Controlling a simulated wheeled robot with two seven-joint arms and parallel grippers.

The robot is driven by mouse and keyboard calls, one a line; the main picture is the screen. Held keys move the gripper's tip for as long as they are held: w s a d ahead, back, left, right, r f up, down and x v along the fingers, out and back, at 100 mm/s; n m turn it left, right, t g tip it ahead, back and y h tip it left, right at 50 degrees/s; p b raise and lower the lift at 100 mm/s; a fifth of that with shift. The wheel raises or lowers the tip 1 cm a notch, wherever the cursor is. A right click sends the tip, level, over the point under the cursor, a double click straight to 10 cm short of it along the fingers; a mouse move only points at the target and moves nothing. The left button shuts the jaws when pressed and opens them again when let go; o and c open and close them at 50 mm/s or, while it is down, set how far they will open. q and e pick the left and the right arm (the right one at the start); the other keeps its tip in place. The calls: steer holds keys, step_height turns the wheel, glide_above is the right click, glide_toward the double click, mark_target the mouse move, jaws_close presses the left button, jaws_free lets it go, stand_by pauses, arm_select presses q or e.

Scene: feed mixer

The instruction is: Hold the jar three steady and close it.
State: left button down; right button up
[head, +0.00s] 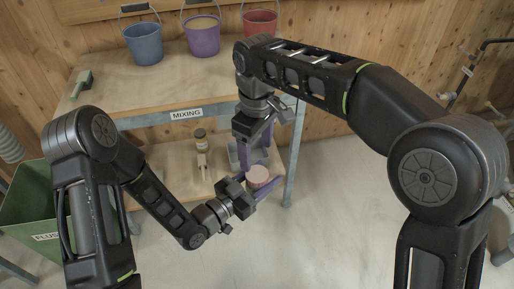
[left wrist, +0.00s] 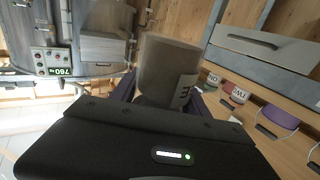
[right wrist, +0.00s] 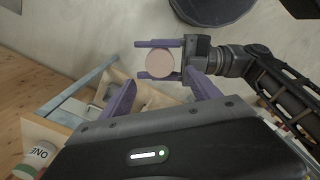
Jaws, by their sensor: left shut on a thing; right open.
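A jar (head: 258,175) with a round pinkish top sits between the purple fingers of my left gripper (head: 262,186), which is shut on it. In the left wrist view the jar (left wrist: 168,66) is a grey-brown cylinder with a partly hidden label. In the right wrist view its pinkish round face (right wrist: 160,65) points at the camera; I cannot tell whether this is a lid or the contents. My right gripper (head: 255,156) is open above the jar, apart from it. Its two purple fingers (right wrist: 160,84) have nothing between them. No loose lid can be made out.
A blue bucket (head: 144,44), a purple bucket (head: 202,38) and a red bucket (head: 260,22) stand on the MIXING table (head: 160,95). A dark-topped jar (head: 200,136) stands on the lower shelf. A green bin (head: 35,205) is at left.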

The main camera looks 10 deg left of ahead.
mark_target(257, 174)
steer(key=shift+d+f, duration=0.1)
stand_by(0.3)
steer(key=shift+f, duration=4)
steer(key=shift+c, duration=0.4)
steer(key=c, duration=1.4)
steer(key=o, duration=1.7)
steer(key=shift+c, duration=0.2)
step_height(257, 174, up, 12)
